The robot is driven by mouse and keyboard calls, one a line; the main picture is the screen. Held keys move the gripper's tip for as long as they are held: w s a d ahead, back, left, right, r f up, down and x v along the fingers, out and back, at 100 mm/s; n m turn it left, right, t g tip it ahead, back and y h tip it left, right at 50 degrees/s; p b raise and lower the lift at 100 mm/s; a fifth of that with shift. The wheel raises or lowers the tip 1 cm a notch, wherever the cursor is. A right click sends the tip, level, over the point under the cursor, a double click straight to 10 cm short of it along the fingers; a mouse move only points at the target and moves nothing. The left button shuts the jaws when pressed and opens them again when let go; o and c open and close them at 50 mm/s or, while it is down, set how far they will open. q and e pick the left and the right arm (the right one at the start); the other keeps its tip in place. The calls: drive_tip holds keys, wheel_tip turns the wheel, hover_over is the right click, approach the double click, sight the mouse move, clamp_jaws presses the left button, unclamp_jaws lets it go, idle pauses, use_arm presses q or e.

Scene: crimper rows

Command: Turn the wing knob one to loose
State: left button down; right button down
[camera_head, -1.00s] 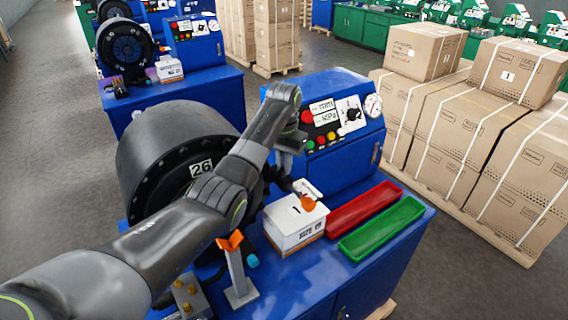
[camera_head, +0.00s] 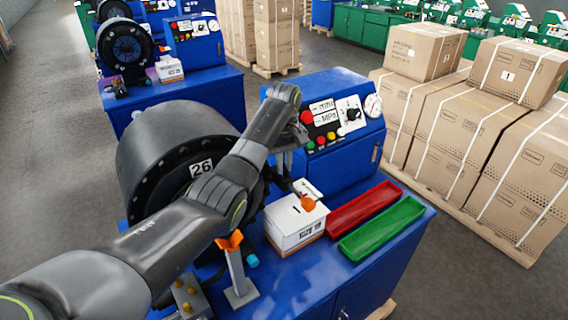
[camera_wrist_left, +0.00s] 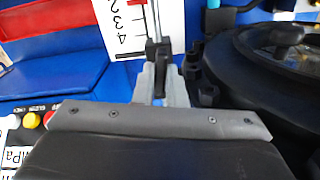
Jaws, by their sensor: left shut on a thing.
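My left gripper (camera_wrist_left: 160,85) reaches down beside the big black crimper head (camera_head: 172,150), left of the control panel. In the head view the jaws and the held piece are small and partly hidden by my arm. My right gripper is not in view.
A white box (camera_head: 297,222) sits on the blue bench, with red (camera_head: 364,205) and green (camera_head: 383,227) trays to its right. An orange-topped post (camera_head: 236,267) stands at the front. The control panel (camera_head: 335,115) is behind. Strapped cartons (camera_head: 470,125) stand at right.

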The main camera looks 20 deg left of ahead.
use_arm(q)
drive_tip(key=shift+n, duration=1.1)
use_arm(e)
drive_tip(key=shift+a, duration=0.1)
use_arm(q)
drive_tip(key=c, duration=1.5)
unclamp_jaws()
